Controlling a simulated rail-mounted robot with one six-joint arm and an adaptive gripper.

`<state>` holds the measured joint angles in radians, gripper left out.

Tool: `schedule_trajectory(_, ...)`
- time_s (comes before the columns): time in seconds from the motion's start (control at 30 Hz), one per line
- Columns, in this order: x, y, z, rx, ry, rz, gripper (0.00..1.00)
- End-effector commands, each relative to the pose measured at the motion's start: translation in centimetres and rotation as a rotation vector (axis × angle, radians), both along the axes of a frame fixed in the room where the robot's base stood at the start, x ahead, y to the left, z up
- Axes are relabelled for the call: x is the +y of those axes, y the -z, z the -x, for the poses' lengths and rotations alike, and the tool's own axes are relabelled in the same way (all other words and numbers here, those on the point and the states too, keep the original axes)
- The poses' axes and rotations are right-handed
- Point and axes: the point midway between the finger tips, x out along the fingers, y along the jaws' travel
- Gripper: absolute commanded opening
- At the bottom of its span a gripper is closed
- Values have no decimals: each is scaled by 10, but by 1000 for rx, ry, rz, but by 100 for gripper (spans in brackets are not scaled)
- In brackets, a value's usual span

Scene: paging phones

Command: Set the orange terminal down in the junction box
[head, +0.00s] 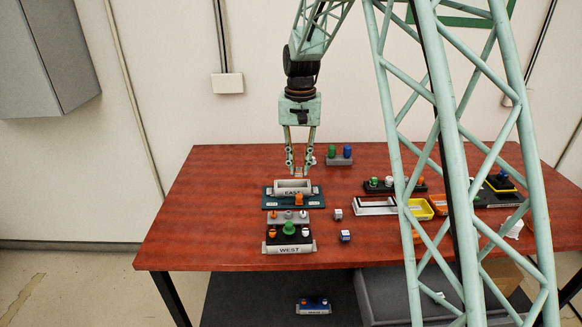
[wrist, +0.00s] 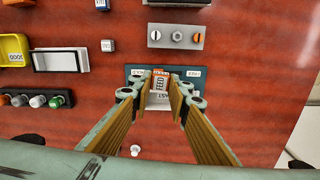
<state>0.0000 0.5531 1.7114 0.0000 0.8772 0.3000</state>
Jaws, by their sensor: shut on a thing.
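My gripper (head: 298,172) points straight down just behind and above a light-grey open box (head: 293,186) marked EAST, the likely junction box, on a teal base. In the wrist view my gripper's fingertips (wrist: 160,84) are close together. They are shut on a small piece, seemingly the orange terminal (wrist: 159,82), with a pale face that appears to read FEED. The fingers partly hide it and the box beneath. It appears to be above the box, not resting in it. Another orange part (head: 299,199) stands on the front of the teal base.
Small cubes (head: 345,236), a white-framed tray (head: 375,206) and a yellow bin (head: 420,209) lie to the right. A grey block with green and blue knobs (head: 339,160) stands behind. The table's left side is clear.

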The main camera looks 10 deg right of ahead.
Motion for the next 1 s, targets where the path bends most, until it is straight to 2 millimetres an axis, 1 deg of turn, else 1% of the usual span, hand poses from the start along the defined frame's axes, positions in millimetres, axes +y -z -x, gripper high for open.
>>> schedule_trajectory(0.57, 0, 0, -2, 0, -2, 0, 8)
schedule_trajectory(0.77, 0, 1, -10, 1, -8, 0, 8)
schedule_trajectory(1.0, 0, 7, -27, 2, -26, 0, 8)
